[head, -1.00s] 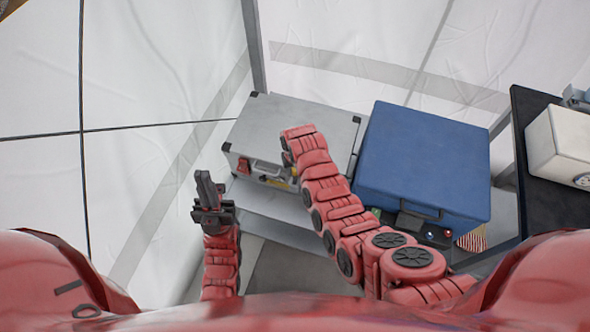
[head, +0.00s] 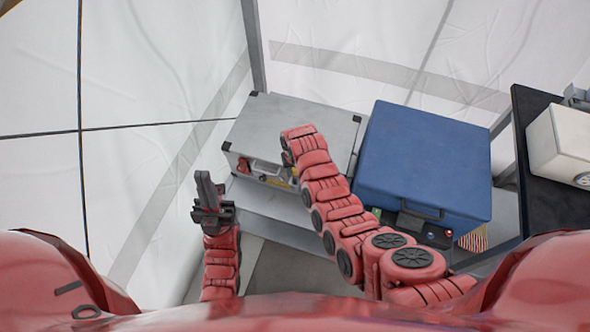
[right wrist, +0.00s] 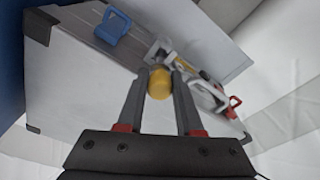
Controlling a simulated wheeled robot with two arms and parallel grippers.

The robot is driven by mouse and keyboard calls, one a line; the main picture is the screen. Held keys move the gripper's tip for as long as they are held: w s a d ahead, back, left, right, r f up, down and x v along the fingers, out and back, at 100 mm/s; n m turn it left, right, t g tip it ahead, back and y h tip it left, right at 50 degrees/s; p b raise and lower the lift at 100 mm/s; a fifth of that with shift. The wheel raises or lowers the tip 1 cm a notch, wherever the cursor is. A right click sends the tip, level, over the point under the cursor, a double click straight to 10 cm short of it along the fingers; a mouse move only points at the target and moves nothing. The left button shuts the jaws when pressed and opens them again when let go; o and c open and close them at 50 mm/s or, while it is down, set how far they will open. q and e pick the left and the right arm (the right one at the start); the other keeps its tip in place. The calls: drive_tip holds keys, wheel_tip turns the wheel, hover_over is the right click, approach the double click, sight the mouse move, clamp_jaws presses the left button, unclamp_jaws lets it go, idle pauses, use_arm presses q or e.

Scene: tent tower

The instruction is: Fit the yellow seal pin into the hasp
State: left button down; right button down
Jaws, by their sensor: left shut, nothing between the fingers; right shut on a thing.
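The yellow seal pin (right wrist: 160,83) shows as a round yellow head between the fingertips of my right gripper (right wrist: 160,80), which is shut on it. Just beyond it, on the front of the grey metal case (right wrist: 90,75), is a pale metal fitting (right wrist: 157,52) that looks like the hasp. I cannot tell whether the pin touches it or is in it. In the head view the case (head: 290,120) stands at the middle, and my right arm hides the right gripper and the pin. My left gripper (head: 206,188) is shut and empty, left of the case.
A blue box (head: 425,165) stands right of the case. The case front carries a blue latch (right wrist: 113,26), a red latch (right wrist: 232,104) and a handle. A dark table (head: 545,175) with a white box (head: 560,145) is at far right. White tent walls stand behind.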

sight(295, 175)
drive_tip(key=shift+f+b, duration=1.7)
drive_tip(key=shift+f, duration=0.7)
drive_tip(key=shift+c, duration=2.4)
unclamp_jaws()
drive_tip(key=shift+r, duration=0.55)
drive_tip(key=r, duration=0.3)
drive_tip(key=r+b, duration=0.1)
drive_tip(key=r, duration=0.2)
drive_tip(key=s+r+b, duration=0.1)
drive_tip(key=r, duration=0.3)
drive_tip(key=shift+s, duration=0.1)
wheel_tip(295, 175, up, 6)
drive_tip(key=p, duration=0.5)
drive_tip(key=shift+s, duration=0.45)
